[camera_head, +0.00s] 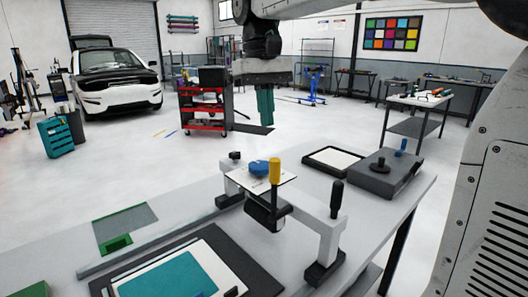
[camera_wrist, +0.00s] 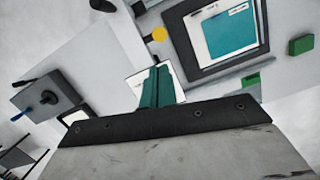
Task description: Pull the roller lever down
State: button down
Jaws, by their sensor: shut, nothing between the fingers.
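A white roller frame (camera_head: 315,222) stands on the workbench in the head view. An upright handle with a yellow grip (camera_head: 275,170) rises at its middle, above a black block (camera_head: 264,212). A second upright handle with a black grip (camera_head: 337,198) stands at the frame's right end. I cannot tell which handle is the roller lever. My gripper (camera_head: 265,107), with teal fingers, is shut and empty, pointing down above and beyond the frame, apart from both handles. In the wrist view its fingers (camera_wrist: 157,85) show, with the yellow grip (camera_wrist: 159,34) just past them.
A blue object (camera_head: 260,169) lies on the frame's white plate. A panel with a teal sheet (camera_head: 165,280) lies at the bench front. A dark grey box with a black knob (camera_head: 372,177) and a black-rimmed tray (camera_head: 332,148) sit at the right. Open air surrounds my gripper.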

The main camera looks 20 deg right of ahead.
jog(key=shift+g, duration=0.3)
jog(key=w, duration=0.3)
jog(key=w+a+r, duration=0.1)
jog(key=w, duration=0.1)
jog(key=shift+w+r, duration=0.1)
jog(key=shift+w, duration=0.2)
jog(key=shift+a, duration=0.1)
jog(key=s+f, duration=0.6)
jog(key=f, duration=0.3)
jog(key=shift+s+d+f, duration=0.2)
jog(key=shift+d+f, duration=0.15)
jog(key=shift+f, duration=0.05)
